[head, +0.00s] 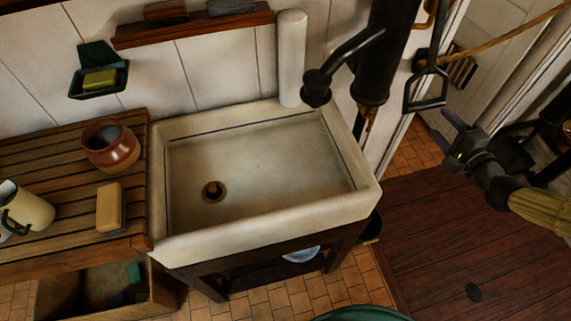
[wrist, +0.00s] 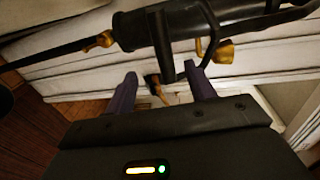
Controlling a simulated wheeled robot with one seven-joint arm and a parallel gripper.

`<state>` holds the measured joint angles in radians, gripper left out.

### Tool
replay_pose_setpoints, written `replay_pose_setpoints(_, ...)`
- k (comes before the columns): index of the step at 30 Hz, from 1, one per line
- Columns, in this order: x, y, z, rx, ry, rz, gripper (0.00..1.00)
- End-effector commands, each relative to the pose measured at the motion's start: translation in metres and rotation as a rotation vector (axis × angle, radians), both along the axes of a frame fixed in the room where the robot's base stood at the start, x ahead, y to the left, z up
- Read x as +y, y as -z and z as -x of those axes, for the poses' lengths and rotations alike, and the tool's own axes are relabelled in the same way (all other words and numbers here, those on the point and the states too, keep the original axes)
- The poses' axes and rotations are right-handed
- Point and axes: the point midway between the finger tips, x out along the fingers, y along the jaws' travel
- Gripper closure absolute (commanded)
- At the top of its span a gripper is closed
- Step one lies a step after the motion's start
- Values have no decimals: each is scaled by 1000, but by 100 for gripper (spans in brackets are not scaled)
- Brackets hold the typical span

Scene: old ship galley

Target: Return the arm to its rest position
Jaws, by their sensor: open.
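My gripper (head: 452,140) is at the right of the head view, to the right of the sink and above the dark red plank floor. Its two purple-grey fingers stand apart in the wrist view (wrist: 162,85), with nothing held between them. Beyond the fingers in the wrist view is the black pump (wrist: 150,28) with brass fittings, close in front. The arm reaches in from the right edge of the head view.
The black pump (head: 380,60) and its handle stand between the white sink (head: 260,160) and my gripper. A rope (head: 500,38) crosses the upper right.

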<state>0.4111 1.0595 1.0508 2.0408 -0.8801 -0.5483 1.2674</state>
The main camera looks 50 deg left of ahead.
Motion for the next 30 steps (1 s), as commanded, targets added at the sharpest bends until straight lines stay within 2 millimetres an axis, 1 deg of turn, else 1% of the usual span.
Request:
replay_pose_setpoints(21, -2, 2, 2, -4, -1, 14, 45)
replay_pose_setpoints(23, -3, 7, 4, -10, -5, 48, 45)
replay_pose_setpoints(26, -10, 24, 12, -28, -15, 164, 45)
replay_pose_setpoints(29, -28, 48, 22, -59, -30, 346, 45)
replay_pose_setpoints(30, -38, 58, 26, -71, -37, 428, 45)
